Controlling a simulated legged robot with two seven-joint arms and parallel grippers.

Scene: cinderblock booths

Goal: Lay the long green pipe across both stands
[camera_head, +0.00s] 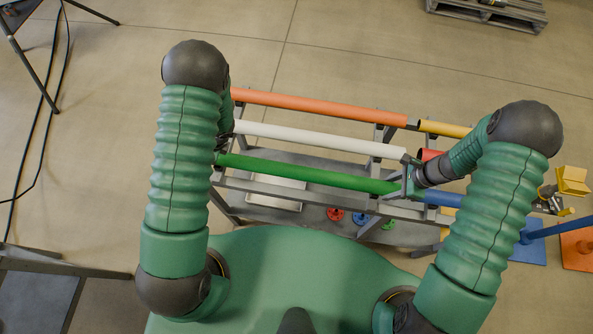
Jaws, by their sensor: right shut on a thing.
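The long green pipe (305,174) runs from the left arm to the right gripper, parallel to the white pipe (320,139) behind it. My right gripper (407,182) is shut on the green pipe near its right end. My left gripper (222,145) is mostly hidden behind its own arm at the pipes' left ends, so its jaws cannot be made out. Grey metal stands (378,137) with upright posts show under and between the pipes. I cannot tell whether the green pipe touches them.
An orange pipe (320,107) lies farthest back, with a yellow pipe (445,129) to its right. A blue pipe (440,198) lies right of the green one. Red, blue and green round parts (335,214) sit below. A blue post (560,228) stands right.

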